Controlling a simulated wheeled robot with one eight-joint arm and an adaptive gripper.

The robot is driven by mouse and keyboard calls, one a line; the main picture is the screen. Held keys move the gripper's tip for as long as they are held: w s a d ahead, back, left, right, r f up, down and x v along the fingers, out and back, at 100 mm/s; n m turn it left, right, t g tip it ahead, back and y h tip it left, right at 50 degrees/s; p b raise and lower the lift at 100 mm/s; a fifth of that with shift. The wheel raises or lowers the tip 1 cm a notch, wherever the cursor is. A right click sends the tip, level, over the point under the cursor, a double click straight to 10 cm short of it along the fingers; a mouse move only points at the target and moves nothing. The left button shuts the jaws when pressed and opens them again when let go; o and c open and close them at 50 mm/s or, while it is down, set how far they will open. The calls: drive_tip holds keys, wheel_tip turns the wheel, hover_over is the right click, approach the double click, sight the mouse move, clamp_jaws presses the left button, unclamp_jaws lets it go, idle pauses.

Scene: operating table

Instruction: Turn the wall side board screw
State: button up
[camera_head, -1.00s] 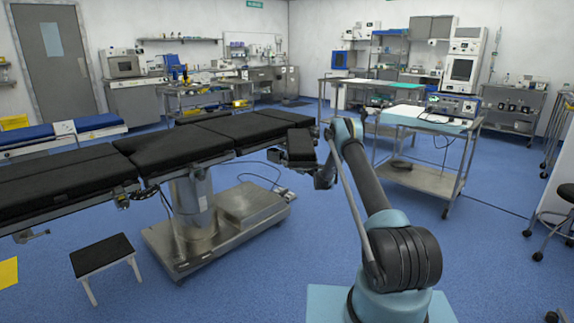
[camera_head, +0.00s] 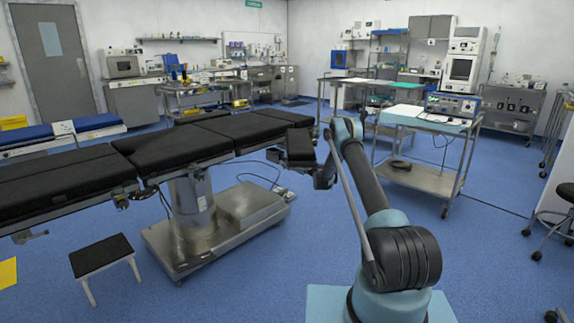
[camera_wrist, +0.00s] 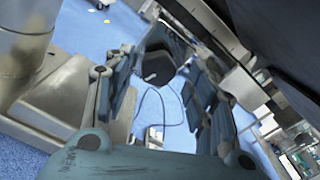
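The operating table (camera_head: 170,148) has black pads and a metal column. A small black side board (camera_head: 300,146) sits at its near right end. My gripper (camera_head: 325,178) is beside the outer edge of this board, small and partly hidden by my arm. In the wrist view my gripper (camera_wrist: 160,88) has its two fingers apart. A dark rounded piece (camera_wrist: 157,66) shows between or beyond the fingers. I cannot tell whether it is the screw or whether the fingers touch it. No screw can be made out in the head view.
The table's metal base (camera_head: 225,225) and a small black step stool (camera_head: 101,256) are on the floor at left. A cart with a device (camera_head: 425,165) stands behind my arm at right. A cable lies on the blue floor near the base.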

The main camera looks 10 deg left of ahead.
drive_tip(key=v, duration=1.2)
